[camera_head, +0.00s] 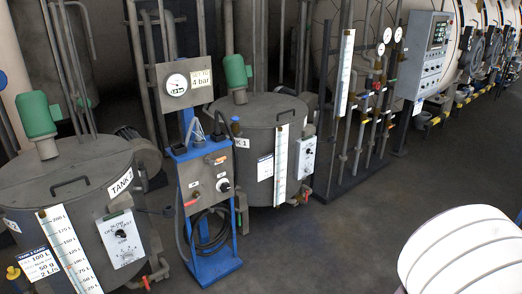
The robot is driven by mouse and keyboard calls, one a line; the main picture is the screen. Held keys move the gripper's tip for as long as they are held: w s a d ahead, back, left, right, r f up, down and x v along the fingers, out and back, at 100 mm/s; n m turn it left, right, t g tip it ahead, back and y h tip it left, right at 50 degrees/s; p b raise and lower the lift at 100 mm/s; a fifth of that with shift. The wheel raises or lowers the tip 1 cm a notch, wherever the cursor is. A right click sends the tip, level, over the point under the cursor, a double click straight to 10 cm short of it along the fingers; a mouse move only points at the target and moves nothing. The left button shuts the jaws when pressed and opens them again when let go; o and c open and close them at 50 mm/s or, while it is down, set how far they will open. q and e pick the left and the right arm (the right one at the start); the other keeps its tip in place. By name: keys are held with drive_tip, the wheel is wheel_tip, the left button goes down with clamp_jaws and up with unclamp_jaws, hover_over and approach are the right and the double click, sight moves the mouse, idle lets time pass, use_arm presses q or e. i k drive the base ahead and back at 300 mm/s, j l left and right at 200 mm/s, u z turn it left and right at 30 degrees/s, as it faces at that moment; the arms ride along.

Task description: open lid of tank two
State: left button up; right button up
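The tank at the left (75,240) carries a "TANK" label (120,184) whose number looks like 2. Its round grey lid (95,165) lies flat and shut on top. A dark bar handle (70,183) stands on the front of the lid. A green motor (38,117) stands upright at the back of the lid. The tank's left edge is cut off by the picture. Neither of my grippers is in view.
A blue stand (210,262) with a gauge and hoses separates this tank from a second lidded tank (262,150). A white ribbed object (465,250) fills the lower right. Pipes and a control panel (430,50) stand behind. The middle floor is clear.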

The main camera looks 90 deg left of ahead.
sight(68, 178)
drive_tip(key=u, duration=4.25)
drive_tip(key=i+j+z, duration=0.15)
drive_tip(key=i+z, duration=0.15)
drive_tip(key=i, duration=0.5)
drive_tip(key=i+j+z, duration=0.3)
drive_tip(key=i, duration=0.55)
drive_tip(key=i+j+z, duration=0.25)
drive_tip(key=i+j, duration=0.35)
drive_tip(key=i, duration=0.15)
drive_tip(key=i+j+z, duration=0.3)
drive_tip(key=i+j, duration=0.35)
drive_tip(key=i, duration=0.05)
